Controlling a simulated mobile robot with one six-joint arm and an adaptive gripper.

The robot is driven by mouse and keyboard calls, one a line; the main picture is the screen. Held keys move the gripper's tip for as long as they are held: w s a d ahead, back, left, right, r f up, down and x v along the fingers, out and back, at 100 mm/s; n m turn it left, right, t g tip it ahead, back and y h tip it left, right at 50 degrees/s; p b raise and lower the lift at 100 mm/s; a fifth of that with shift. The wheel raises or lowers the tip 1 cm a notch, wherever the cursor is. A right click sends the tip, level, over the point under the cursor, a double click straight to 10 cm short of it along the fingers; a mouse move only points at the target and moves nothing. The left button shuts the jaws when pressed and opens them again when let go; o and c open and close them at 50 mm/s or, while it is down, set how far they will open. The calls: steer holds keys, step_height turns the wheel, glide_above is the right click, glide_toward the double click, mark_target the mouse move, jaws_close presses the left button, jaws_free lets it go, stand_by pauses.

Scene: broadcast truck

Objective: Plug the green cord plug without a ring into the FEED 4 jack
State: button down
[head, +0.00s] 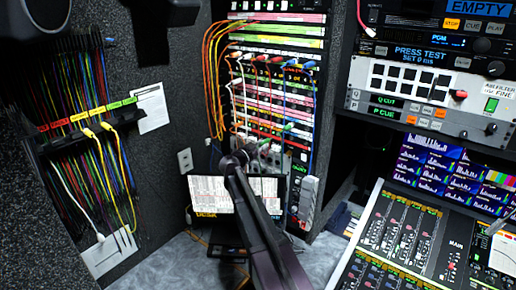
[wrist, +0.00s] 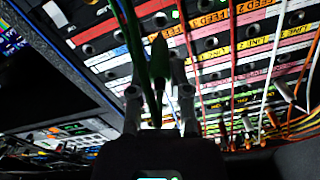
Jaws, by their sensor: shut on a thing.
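In the wrist view my gripper (wrist: 160,108) has its two pale fingers closed around a dark green plug (wrist: 158,62), with a green cord (wrist: 133,40) beside it. The plug points at the patch panel (wrist: 205,70); I cannot tell whether its tip touches the panel. No ring shows on the visible part of the plug. An orange strip with FEED labels (wrist: 213,19) lies to the right of the plug; I cannot read FEED 4 surely. In the head view my gripper (head: 249,146) is at the lower rows of the patch rack (head: 275,105), partly hidden by my arm.
Orange, white, red and blue cords (head: 213,75) hang across the rack. A cord hanger (head: 75,140) with several coloured cords is on the left wall. A tilted screen (head: 210,190) stands below the rack. The mixing desk (head: 400,235) fills the right.

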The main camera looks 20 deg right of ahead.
mark_target(269, 140)
steer(key=shift+x, duration=1.4)
steer(key=shift+x, duration=2.1)
stand_by(1.2)
steer(key=shift+c, duration=2.4)
jaws_free()
steer(key=shift+v, duration=6.05)
